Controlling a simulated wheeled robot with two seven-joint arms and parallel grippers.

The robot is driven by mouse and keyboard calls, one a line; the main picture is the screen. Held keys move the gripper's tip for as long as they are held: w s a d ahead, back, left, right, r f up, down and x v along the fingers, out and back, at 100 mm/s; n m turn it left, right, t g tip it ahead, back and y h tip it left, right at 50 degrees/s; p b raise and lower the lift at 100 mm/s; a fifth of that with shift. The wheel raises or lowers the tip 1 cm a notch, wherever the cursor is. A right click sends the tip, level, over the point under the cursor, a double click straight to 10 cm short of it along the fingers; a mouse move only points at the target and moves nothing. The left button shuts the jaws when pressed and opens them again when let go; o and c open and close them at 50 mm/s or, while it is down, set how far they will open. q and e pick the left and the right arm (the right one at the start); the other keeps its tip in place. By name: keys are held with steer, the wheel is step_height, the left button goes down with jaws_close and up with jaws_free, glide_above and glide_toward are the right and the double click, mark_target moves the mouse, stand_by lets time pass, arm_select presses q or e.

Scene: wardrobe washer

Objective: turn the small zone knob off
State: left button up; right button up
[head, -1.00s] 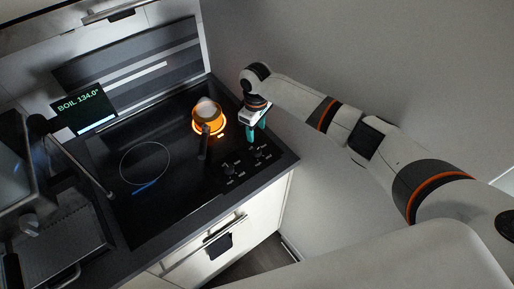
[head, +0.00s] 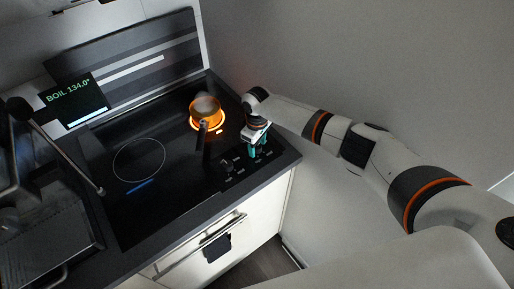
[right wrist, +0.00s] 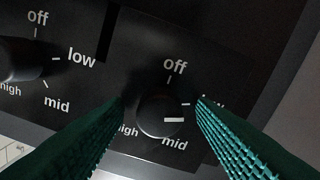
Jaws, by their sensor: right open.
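Two black control knobs sit at the cooktop's front right corner. My right gripper (head: 254,151) is open, pointing down, with its teal fingers (right wrist: 158,112) on either side of the right knob (right wrist: 150,118). I cannot tell whether they touch it. A thick white mark shows at the knob's lower right, toward "mid"; "off" is printed above it. The fingers partly cover the "low" and "high" labels. The left knob (right wrist: 18,60) is outside the fingers; it also shows in the head view (head: 228,166). My left gripper is out of view.
An orange pot (head: 206,108) with a dark handle stands on a glowing ring, close to my right gripper. A larger unlit ring (head: 139,160) is to its left. A display (head: 77,100) reads "BOIL 134.0°". The counter's front edge lies just beyond the knobs.

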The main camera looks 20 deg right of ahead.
steer(key=shift+c, duration=0.3)
steer(key=c, duration=0.9)
steer(key=shift+n, duration=0.3)
steer(key=n, duration=0.2)
steer(key=shift+f+n+b, duration=0.1)
steer(key=shift+n+b, duration=0.2)
steer(key=shift+b, duration=0.1)
steer(key=n, duration=0.3)
steer(key=shift+n+b, duration=0.3)
steer(key=shift+b, duration=0.1)
steer(key=n, duration=0.3)
steer(key=shift+b, duration=0.3)
steer(key=shift+n+b, duration=0.3)
steer(key=shift+n, duration=1.9)
